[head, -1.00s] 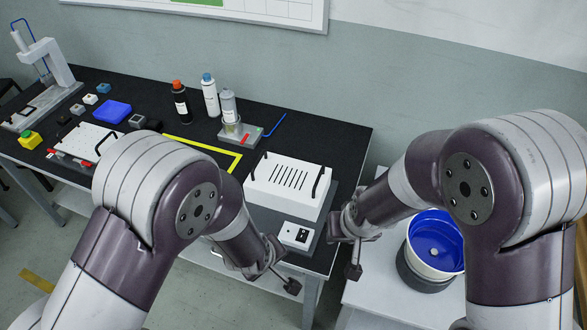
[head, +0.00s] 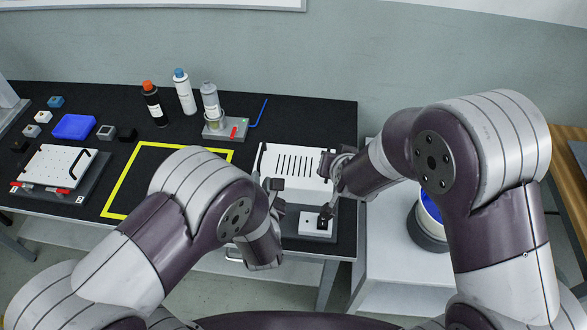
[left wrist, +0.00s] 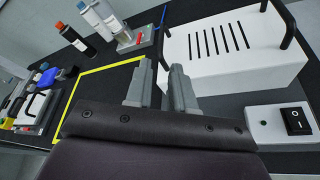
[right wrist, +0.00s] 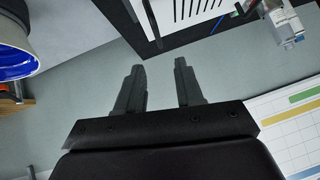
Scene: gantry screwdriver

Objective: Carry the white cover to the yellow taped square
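The white cover (head: 296,163) is a slotted box with a black handle at each end. It sits at the right end of the black bench, and it also shows in the left wrist view (left wrist: 237,55). The yellow taped square (head: 120,180) is on the bench to its left, partly hidden by my left arm. My left gripper (head: 275,190) is by the cover's left end; its fingers are apart and empty in the left wrist view (left wrist: 162,85). My right gripper (head: 327,190) is by the right end; its fingers (right wrist: 157,85) are also apart and empty. Neither visibly touches a handle.
A switch box (head: 316,223) stands in front of the cover. Bottles (head: 185,92) and a small fixture (head: 225,126) stand behind the square. A white perforated plate (head: 60,166) and a blue block (head: 74,126) lie left. A blue-lined bucket (head: 430,215) is right.

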